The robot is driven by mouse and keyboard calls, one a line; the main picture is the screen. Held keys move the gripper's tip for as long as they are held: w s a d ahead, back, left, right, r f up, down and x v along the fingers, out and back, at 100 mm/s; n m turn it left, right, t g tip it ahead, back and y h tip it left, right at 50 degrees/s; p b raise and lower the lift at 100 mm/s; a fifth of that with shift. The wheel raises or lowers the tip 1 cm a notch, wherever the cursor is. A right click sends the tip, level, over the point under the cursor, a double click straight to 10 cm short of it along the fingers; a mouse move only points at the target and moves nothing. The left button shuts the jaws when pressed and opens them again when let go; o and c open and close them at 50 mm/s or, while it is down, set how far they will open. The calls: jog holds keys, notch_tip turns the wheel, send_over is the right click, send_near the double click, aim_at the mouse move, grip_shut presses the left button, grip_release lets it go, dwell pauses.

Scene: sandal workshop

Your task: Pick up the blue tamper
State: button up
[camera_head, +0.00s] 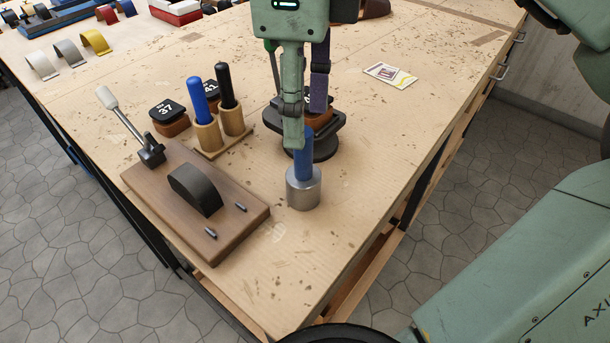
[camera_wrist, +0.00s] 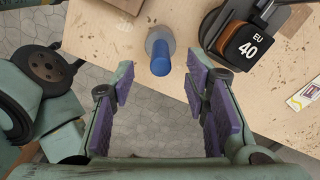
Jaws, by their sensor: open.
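The blue tamper stands upright on the workbench in the head view, with a blue handle (camera_head: 304,157) on a grey metal cylinder base (camera_head: 303,187). My gripper (camera_head: 305,140) hangs above and behind it, and one finger overlaps the top of the handle in this view. In the wrist view the tamper (camera_wrist: 160,55) appears beyond the fingertips, between the lines of the two fingers. My gripper (camera_wrist: 160,85) is open there, with purple pads apart and nothing between them. Whether a finger touches the handle cannot be told.
A dark round stand (camera_head: 318,147) with an EU 40 block (camera_wrist: 250,45) is close beside the tamper. A wooden board (camera_head: 237,225) with a lever lies left. A wooden holder (camera_head: 222,143) carries a blue and a black handle. A card (camera_head: 389,75) lies right.

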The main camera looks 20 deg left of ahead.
aim_at(303, 168)
jog(key=shift+d+f+p, duration=0.1)
jog(key=shift+f+p, duration=0.35)
jog(key=shift+f, duration=2.55)
jog(key=shift+c, duration=0.2)
grip_shut()
jog(key=shift+w, duration=0.1)
